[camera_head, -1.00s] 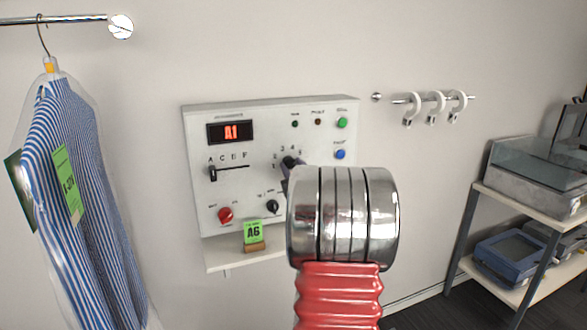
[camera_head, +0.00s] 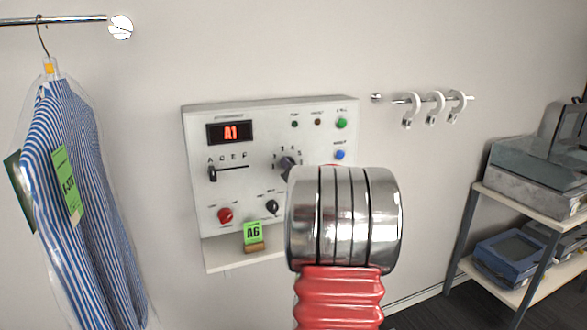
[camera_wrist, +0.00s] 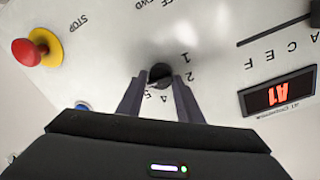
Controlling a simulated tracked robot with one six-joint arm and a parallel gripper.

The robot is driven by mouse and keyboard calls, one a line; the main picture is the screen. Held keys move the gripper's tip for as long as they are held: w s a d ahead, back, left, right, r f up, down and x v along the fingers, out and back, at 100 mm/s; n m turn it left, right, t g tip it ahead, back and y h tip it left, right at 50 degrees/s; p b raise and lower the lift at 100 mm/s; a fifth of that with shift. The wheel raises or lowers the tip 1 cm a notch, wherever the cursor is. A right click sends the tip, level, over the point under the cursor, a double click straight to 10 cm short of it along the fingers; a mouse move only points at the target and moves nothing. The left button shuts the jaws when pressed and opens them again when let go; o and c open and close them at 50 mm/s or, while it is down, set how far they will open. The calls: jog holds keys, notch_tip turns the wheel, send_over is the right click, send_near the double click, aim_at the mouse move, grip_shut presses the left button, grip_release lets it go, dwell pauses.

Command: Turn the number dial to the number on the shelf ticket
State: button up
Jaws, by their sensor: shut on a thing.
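The number dial (camera_wrist: 160,75) is a dark round knob with numbers around it, seen in the wrist view. My gripper (camera_wrist: 158,88) is shut on it, one finger at each side. In the head view the dial (camera_head: 288,166) shows partly, and my arm's wrist hides its lower right side. The shelf ticket (camera_head: 252,233) is green, reads A6, and stands on the small shelf (camera_head: 222,256) below the control box (camera_head: 240,180). The red display (camera_head: 230,132) reads A1; it also shows upside down in the wrist view (camera_wrist: 277,93). The dial's exact pointing is hard to tell.
A bagged striped shirt (camera_head: 80,200) hangs at left. A rack (camera_head: 525,205) stands at right.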

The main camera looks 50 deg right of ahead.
jog(key=shift+f+m, duration=0.1)
jog(key=shift+m, duration=0.2)
jog(key=o, duration=1)
jog(key=v, duration=1.3)
jog(key=shift+s+a, duration=0.25)
